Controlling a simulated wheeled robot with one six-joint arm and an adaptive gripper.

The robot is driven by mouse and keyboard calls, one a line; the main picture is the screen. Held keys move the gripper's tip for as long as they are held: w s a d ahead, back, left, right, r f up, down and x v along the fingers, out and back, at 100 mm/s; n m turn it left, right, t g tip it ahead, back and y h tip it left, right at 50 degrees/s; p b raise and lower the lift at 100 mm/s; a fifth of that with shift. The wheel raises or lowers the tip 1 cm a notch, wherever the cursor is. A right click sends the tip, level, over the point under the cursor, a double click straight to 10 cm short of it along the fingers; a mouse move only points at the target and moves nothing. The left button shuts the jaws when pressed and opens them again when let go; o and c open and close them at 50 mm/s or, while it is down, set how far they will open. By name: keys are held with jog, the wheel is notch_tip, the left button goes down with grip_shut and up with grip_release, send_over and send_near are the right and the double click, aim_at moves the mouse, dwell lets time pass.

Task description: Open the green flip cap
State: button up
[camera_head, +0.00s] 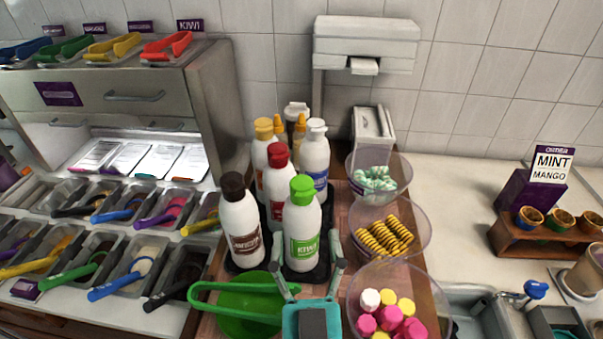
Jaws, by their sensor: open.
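The green flip cap (302,189) tops a white bottle (301,232) with a green label. The bottle stands upright at the front right of a dark bottle holder (262,261). The cap looks shut, though its hinge and seam are too small to make out. My gripper (307,267) is at the lower middle, in front of this bottle and below the cap. Its two fingers are spread, one on each side of the bottle's lower part in the picture. Nothing is held; whether the fingers touch the bottle cannot be told.
Bottles with a brown cap (232,184), red cap (277,154), white cap (316,127) and yellow cap (264,127) crowd around. Clear bowls of toppings (388,236) stand right. A green bowl with green tongs (245,290) lies front left. Space above the green cap is free.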

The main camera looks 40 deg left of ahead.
aim_at(302, 193)
jog(key=w+a, duration=0.2)
jog(key=w, duration=0.1)
jog(key=w+a, duration=0.5)
jog(key=w, duration=0.1)
jog(key=shift+a, duration=0.3)
jog(key=shift+w+a+r, duration=0.2)
jog(key=shift+a, duration=0.05)
jog(key=c, duration=1.2)
jog(key=shift+o, duration=0.2)
